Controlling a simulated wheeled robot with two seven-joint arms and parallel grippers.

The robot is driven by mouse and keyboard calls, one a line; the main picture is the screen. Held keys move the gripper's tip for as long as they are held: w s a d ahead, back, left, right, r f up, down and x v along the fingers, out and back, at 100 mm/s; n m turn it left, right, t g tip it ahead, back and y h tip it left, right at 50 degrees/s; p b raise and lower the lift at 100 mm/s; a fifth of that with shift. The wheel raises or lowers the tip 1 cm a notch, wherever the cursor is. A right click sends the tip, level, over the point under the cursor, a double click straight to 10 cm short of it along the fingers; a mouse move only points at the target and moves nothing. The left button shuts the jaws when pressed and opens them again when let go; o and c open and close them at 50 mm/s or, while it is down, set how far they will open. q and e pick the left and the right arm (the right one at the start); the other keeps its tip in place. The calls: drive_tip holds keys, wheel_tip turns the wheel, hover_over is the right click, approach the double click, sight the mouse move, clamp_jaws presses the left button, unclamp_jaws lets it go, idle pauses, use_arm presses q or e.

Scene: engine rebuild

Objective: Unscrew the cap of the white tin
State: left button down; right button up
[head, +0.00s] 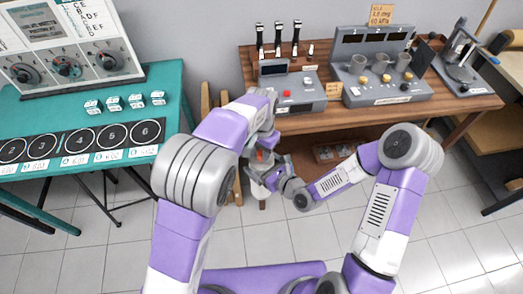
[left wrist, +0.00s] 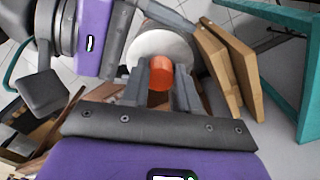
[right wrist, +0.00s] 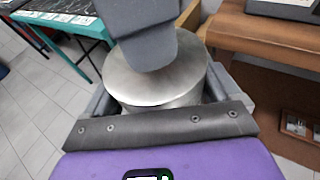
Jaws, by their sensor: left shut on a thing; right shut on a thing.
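The white tin (head: 258,190) hangs in front of the wooden bench, above the floor, mostly hidden by my grippers. Its round metallic top (right wrist: 150,85) fills the middle of the right wrist view. My right gripper (right wrist: 160,100) is shut around the tin's body, one finger on each side. The orange cap (left wrist: 161,72) sits at the tin's top, between the two fingers of my left gripper (left wrist: 157,82), which is shut on it from above. A sliver of orange also shows in the head view. Whether the cap's thread is engaged cannot be seen.
The wooden bench (head: 330,112) behind carries a control box (head: 292,95), a unit with several cups (head: 385,85) and a press (head: 462,60). A teal table (head: 165,85) with numbered circles stands left. Wooden boards (left wrist: 225,65) stand close beside the tin.

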use_arm(q)
drive_tip(key=n, duration=0.4)
drive_tip(key=shift+w+d+r, duration=0.15)
drive_tip(key=shift+w+r, duration=0.05)
drive_tip(key=n, duration=0.8)
drive_tip(key=shift+s, duration=0.1)
drive_tip(key=n, duration=0.3)
drive_tip(key=shift+n, duration=0.4)
drive_tip(key=n, duration=0.4)
drive_tip(key=shift+d, duration=0.1)
drive_tip(key=n, duration=0.4)
drive_tip(key=shift+s, duration=0.1)
drive_tip(key=n, duration=0.7)
drive_tip(key=shift+d, duration=0.2)
drive_tip(key=shift+a, duration=0.1)
drive_tip(key=shift+r, duration=0.2)
